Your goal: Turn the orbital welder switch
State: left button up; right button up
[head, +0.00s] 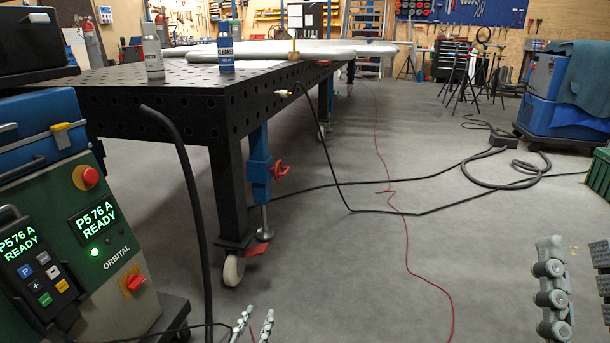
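The orbital welder (110,250) is a green and grey unit at the left, with a lit display reading "P576 A READY", a green light and the label "ORBITAL". Its red switch (134,282) sits low on the front panel, below the label. A round red button (89,177) is higher up. My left gripper (254,324) shows at the bottom edge, right of the welder and apart from the switch. Its two fingers are apart with nothing between them. My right gripper (577,270) is at the lower right, fingers wide apart and empty, far from the welder.
A handheld pendant (35,265) hangs on the welder's left front. A black perforated table (200,112) on wheels stands behind it. A thick black hose (190,190) drops between welder and open floor.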

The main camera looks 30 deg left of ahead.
aim_at(135, 281)
jog(key=i+u, duration=0.35)
jog(key=i+l+u, duration=0.3)
jog(key=i, duration=0.25)
jog(key=i+l+u, duration=0.15)
jog(key=i+u, duration=0.2)
jog(key=i+l+u, duration=0.2)
jog(key=u, duration=0.2)
jog(key=i+l+u, duration=0.25)
jog(key=u, duration=0.15)
jog(key=i+l+u, duration=0.15)
jog(key=l+u, duration=0.2)
jog(key=i+l+u, duration=0.1)
jog(key=l+u, duration=0.15)
jog(key=i+l+u, duration=0.1)
jog(key=l+u, duration=0.2)
jog(key=i+l+u, duration=0.1)
jog(key=l+u, duration=0.15)
jog(key=l, duration=0.15)
